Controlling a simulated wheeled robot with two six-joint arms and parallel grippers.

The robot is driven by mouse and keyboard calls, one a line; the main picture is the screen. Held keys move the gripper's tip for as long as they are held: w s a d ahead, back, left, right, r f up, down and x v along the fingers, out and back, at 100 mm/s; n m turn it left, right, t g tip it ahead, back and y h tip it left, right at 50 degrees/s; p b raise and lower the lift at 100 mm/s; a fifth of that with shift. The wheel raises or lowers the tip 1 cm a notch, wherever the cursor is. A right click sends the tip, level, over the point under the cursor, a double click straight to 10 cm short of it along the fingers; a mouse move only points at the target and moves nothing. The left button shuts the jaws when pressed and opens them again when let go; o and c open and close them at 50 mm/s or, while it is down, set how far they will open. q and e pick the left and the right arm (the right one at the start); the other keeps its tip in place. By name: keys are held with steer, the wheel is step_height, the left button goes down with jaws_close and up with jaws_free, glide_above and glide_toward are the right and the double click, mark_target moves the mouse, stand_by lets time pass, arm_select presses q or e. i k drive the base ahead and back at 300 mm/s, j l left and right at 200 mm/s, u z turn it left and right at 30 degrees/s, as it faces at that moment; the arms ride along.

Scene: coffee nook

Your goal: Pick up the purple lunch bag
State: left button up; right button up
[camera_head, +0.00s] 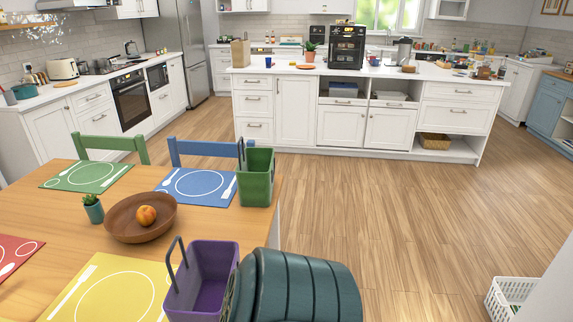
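The purple lunch bag (212,262) stands upright near the right end of the wooden table, at the bottom of the head view. Its top is open and its dark handle sticks up on its left side. It overlaps the right edge of the yellow placemat (108,290), and its lower part is close to the picture's bottom edge. A large dark teal ribbed, rounded shape (305,285) is right beside it and hides some of its right side; I cannot tell what it is. Neither of my grippers shows in this view.
A similar green bag (257,185) stands at the table's far right corner. A brown bowl (128,228) with an orange fruit (146,215) and a small potted plant (93,209) are left of the purple bag. Chairs stand behind the table.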

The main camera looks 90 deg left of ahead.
mark_target(196, 294)
steer(key=u, duration=2.05)
steer(key=i+u, duration=0.1)
steer(key=u, duration=1.3)
steer(key=k+j+z, duration=0.7)
steer(key=z, duration=0.2)
steer(key=k+j+z, duration=0.25)
steer(key=k+z, duration=0.2)
